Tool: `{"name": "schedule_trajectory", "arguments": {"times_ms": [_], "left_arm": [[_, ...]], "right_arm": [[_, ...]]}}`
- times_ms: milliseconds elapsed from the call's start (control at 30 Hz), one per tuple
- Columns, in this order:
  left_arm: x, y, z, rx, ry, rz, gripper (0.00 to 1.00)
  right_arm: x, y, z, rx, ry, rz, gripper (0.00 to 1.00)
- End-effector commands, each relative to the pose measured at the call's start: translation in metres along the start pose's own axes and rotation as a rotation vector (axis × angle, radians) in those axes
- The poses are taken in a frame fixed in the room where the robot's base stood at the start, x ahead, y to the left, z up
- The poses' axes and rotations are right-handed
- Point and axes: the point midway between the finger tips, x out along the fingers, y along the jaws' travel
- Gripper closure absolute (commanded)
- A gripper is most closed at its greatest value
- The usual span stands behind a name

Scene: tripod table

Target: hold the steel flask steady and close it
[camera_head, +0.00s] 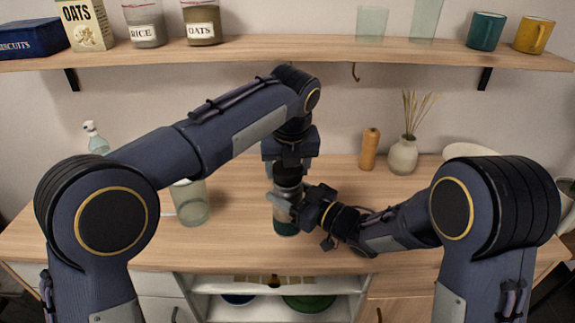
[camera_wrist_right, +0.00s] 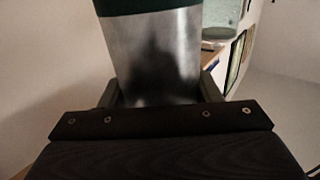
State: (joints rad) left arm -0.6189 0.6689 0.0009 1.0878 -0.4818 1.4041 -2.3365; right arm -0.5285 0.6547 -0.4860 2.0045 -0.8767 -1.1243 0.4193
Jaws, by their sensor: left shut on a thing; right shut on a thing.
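The steel flask (camera_head: 287,227) stands upright on the wooden table near its front middle; its lower end is dark green. In the right wrist view the grey metal body (camera_wrist_right: 158,55) fills the middle, with a dark green band at the picture's top. My right gripper (camera_head: 292,205) comes in from the right and is shut around the flask's body; its fingers also show in the right wrist view (camera_wrist_right: 160,95). My left gripper (camera_head: 287,178) points down from above and is shut at the flask's top. What it grips, probably the lid, is mostly hidden by the gripper, so whether it is seated cannot be told.
A clear glass jar (camera_head: 191,203) stands left of the flask. A spray bottle (camera_head: 96,140) is behind my left arm. A wooden mill (camera_head: 370,149) and a vase (camera_head: 403,157) stand at the back right. A shelf (camera_head: 330,48) with jars and mugs runs above.

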Motion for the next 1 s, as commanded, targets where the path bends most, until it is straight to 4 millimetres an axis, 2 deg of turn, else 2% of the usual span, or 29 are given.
{"name": "schedule_trajectory", "arguments": {"times_ms": [367,400,467,567,800,1000], "left_arm": [[0.0073,0.0000,-0.0018,0.000,-0.001,0.000,0.62],[0.0075,0.0000,-0.0019,0.000,-0.001,0.000,0.62],[0.0075,0.0003,-0.0017,0.014,0.000,-0.005,0.62],[0.0083,0.0017,-0.0015,0.123,0.005,-0.036,0.62],[0.0084,0.0008,-0.0017,0.496,0.002,-0.142,0.62],[0.0075,-0.0002,-0.0019,0.563,-0.003,-0.159,0.62]], "right_arm": [[0.0000,0.0000,-0.0002,0.000,0.000,0.000,0.84],[0.0000,0.0000,-0.0002,0.000,0.000,0.000,1.00],[0.0000,0.0000,-0.0002,0.000,0.000,0.000,1.00],[0.0000,0.0000,-0.0001,0.000,0.000,0.000,1.00],[0.0000,0.0000,-0.0001,0.000,0.000,0.000,1.00],[0.0000,0.0001,-0.0001,0.000,0.000,0.000,1.00]]}}
